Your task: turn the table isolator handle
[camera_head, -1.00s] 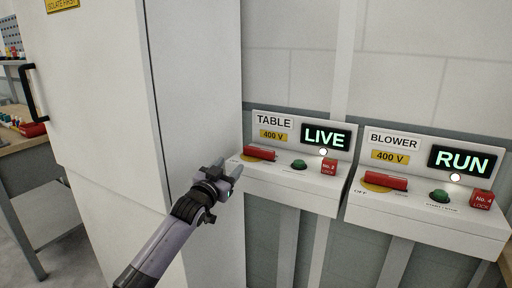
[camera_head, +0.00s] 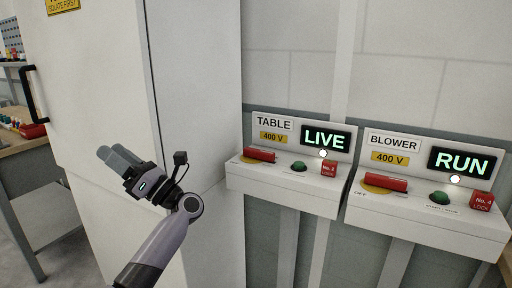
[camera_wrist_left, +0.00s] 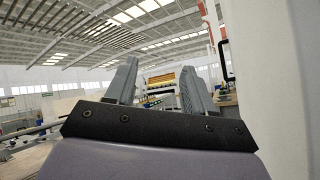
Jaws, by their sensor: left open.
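The table isolator box (camera_head: 285,188) is on the wall in the middle of the head view, under a TABLE label, a 400 V plate and a display reading LIVE. Its red handle (camera_head: 259,155) lies crosswise on a yellow plate, with nothing touching it. My left gripper (camera_head: 119,156) is open and empty, well left of the handle in front of the white cabinet, and its fingers point up and left. In the left wrist view the open fingers (camera_wrist_left: 158,85) frame a distant hall. My right gripper is not in view.
The blower box (camera_head: 430,218) with its own red handle (camera_head: 385,182) and a RUN display stands just right. A green button (camera_head: 299,166) and red lock block (camera_head: 328,168) share the table box. The tall white cabinet (camera_head: 95,75) and a workbench (camera_head: 20,145) are at left.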

